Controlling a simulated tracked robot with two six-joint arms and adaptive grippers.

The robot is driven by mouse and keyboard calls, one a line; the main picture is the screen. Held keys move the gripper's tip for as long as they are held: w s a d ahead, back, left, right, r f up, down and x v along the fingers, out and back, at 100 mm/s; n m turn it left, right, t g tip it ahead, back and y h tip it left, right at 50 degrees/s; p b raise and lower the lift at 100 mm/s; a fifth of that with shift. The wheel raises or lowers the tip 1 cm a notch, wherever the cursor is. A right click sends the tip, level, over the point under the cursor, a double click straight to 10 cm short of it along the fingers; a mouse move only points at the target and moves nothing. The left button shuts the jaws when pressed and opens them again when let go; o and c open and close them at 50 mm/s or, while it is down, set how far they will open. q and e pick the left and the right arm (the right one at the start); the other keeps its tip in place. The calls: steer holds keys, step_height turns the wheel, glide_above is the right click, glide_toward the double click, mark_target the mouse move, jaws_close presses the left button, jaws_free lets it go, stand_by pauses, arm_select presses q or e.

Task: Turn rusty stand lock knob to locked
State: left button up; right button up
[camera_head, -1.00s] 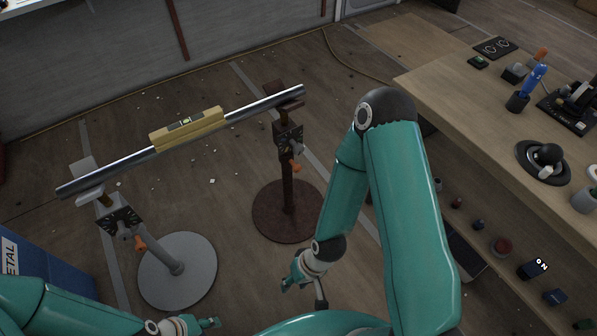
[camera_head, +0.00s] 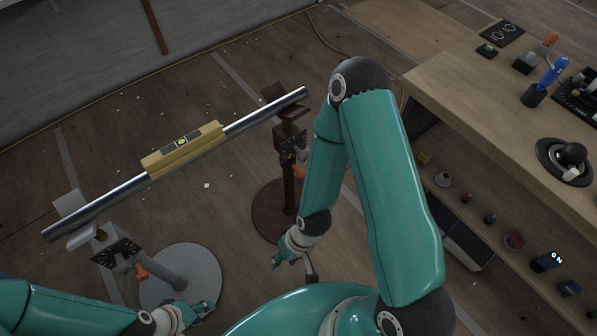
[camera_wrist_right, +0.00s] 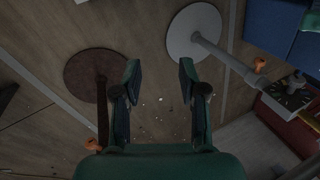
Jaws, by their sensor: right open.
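The rusty stand has a round brown base (camera_head: 268,212) and post. It holds up the right end of a steel pipe (camera_head: 258,113). An orange knob (camera_head: 299,172) is on its post, partly behind my right arm; its lock setting is too small to read. In the right wrist view, the rusty base (camera_wrist_right: 95,72) is left of my gripper and an orange knob (camera_wrist_right: 93,145) is at lower left. My right gripper (camera_head: 292,270) is open and empty, apart from the stand, as the wrist view shows (camera_wrist_right: 159,68). My left gripper (camera_head: 206,309) is near the grey base; its jaw state is unclear.
A grey stand (camera_head: 180,272) with an orange knob (camera_head: 141,270) supports the pipe's left end. A yellow spirit level (camera_head: 183,150) sits on the pipe. A wooden workbench (camera_head: 470,100) with several items and a lower shelf stands at right. Open floor lies behind the stands.

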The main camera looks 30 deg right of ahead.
steer(key=shift+d, duration=0.1)
steer(key=shift+o, duration=2.1)
steer(key=shift+w+d+f+b, duration=0.15)
steer(key=shift+w+f+b, duration=0.1)
steer(key=shift+f+b, duration=0.05)
steer(key=n+t+h+b, duration=0.2)
steer(key=n+t+b, duration=0.2)
steer(key=t+b, duration=2)
glide_toward(303, 176)
steer(key=w+r+g+b, duration=0.2)
steer(key=b, duration=0.1)
steer(key=w+r+g+b, duration=0.2)
steer(key=w+b, duration=0.1)
steer(key=w+r+g+b, duration=0.1)
steer(key=w+g+b, duration=0.1)
steer(key=b, duration=0.1)
steer(key=shift+w+a+r+g, duration=0.3)
steer(key=shift+w+a+r, duration=0.05)
steer(key=shift+w+r, duration=0.05)
